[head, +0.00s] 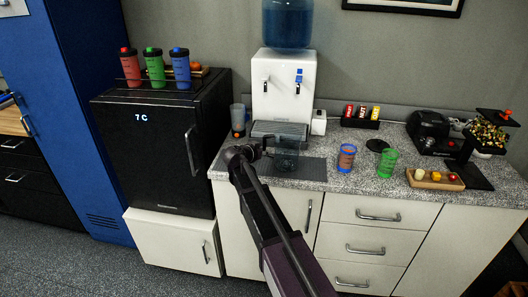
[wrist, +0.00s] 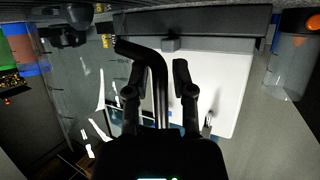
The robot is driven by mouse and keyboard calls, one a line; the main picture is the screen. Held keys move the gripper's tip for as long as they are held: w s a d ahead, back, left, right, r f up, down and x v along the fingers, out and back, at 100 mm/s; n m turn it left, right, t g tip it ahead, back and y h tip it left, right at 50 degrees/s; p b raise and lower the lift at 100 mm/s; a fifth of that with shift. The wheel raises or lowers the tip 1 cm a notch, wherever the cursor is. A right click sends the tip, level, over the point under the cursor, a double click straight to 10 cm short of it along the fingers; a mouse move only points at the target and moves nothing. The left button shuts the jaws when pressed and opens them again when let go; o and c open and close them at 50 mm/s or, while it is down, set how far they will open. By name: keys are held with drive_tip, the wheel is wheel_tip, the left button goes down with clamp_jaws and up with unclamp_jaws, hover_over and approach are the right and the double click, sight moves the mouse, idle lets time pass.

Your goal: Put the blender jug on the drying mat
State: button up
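The blender jug (head: 287,155) is a clear, dark-tinted vessel standing upright over the dark grey drying mat (head: 315,171) in front of the water dispenser. I cannot tell for sure whether its base touches the mat. In the wrist view the jug (wrist: 82,85) fills the left side, with white markings on its wall and a black handle (wrist: 157,85). My gripper (wrist: 160,68) has its two fingers on either side of the handle, with narrow gaps showing, so it looks open around it. In the head view my gripper (head: 258,150) is left of the jug.
The water dispenser (head: 284,88) stands just behind. A clear cup with an orange item (head: 238,120) is at the left. An orange-blue cup (head: 346,157) and a green cup (head: 388,163) stand right of the mat. A snack tray (head: 435,180) and blender base-like black appliance (head: 428,125) are further right.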

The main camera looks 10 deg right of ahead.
drive_tip(key=shift+r, duration=0.15)
idle(0.3)
drive_tip(key=shift+s+a+r+p, duration=0.2)
drive_tip(key=shift+s+a+p, duration=0.1)
drive_tip(key=shift+p, duration=0.05)
drive_tip(key=p+v, duration=0.4)
drive_tip(key=v, duration=0.7)
drive_tip(key=s+d+f+n+g+y, duration=0.3)
drive_tip(key=s+d+f+g, duration=0.3)
drive_tip(key=s+d+f, duration=0.4)
drive_tip(key=s+f+n+g+y, duration=0.1)
drive_tip(key=s+n+g+y, duration=0.2)
drive_tip(key=s, duration=1.2)
drive_tip(key=n+y, duration=0.2)
drive_tip(key=y, duration=0.1)
drive_tip(key=shift+s+d+f+n+g, duration=0.2)
drive_tip(key=shift+d+f+n+g, duration=0.1)
drive_tip(key=shift+f+g, duration=0.1)
